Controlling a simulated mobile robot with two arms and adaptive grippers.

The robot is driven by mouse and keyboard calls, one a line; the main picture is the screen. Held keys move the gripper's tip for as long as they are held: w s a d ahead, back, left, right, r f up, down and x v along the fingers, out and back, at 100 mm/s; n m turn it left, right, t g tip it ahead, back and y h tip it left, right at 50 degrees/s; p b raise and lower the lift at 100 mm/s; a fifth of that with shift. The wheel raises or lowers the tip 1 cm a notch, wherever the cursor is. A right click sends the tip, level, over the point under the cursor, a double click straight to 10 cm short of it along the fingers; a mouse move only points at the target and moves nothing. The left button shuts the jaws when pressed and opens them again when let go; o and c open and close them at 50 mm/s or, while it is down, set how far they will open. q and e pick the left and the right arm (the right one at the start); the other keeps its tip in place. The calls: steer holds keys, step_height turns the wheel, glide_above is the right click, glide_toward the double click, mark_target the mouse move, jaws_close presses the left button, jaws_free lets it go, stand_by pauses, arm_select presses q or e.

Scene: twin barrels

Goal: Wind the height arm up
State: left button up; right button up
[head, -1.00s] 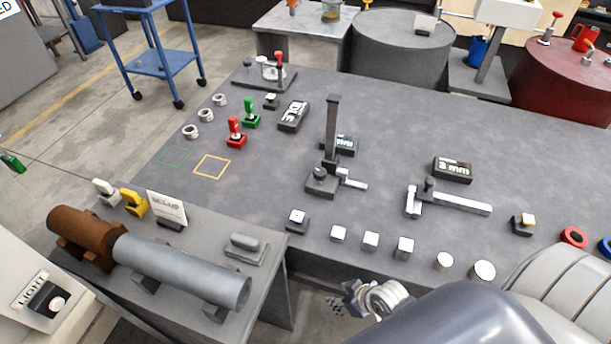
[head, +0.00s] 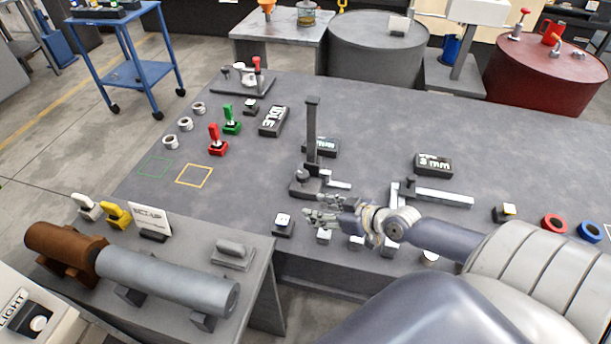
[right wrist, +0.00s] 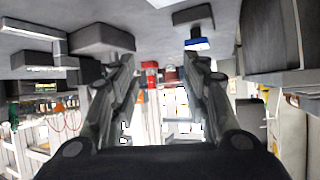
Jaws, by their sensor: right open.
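The height gauge stands on the grey bench in the head view, with a dark upright column (head: 313,135), a dark base with a round knob (head: 301,178) and a light arm (head: 336,184) low at its right side. My right gripper (head: 312,209) is just in front of the base in the picture, its fingers pointing left. It is open and nothing shows held. In the right wrist view its two fingers (right wrist: 158,62) stand apart with a clear gap. I cannot tell whether it touches the gauge. My left gripper is not in view.
A small display (head: 433,164) and a caliper-like slide (head: 444,198) lie to the right. Several small blocks stand along the front edge, partly behind my right arm. A white-topped button (head: 283,222) is left of the gripper. Red (head: 216,138) and green (head: 231,121) levers stand further left.

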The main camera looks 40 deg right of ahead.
steer(key=t+h, duration=0.1)
steer(key=t, duration=0.1)
glide_toward(305, 175)
steer(key=s, duration=0.1)
steer(key=m, duration=0.1)
steer(key=b+x, duration=0.2)
steer(key=x, duration=0.8)
steer(key=shift+w+d, duration=0.1)
steer(key=shift+w, duration=0.15)
steer(key=shift+r, duration=0.1)
steer(key=c, duration=0.8)
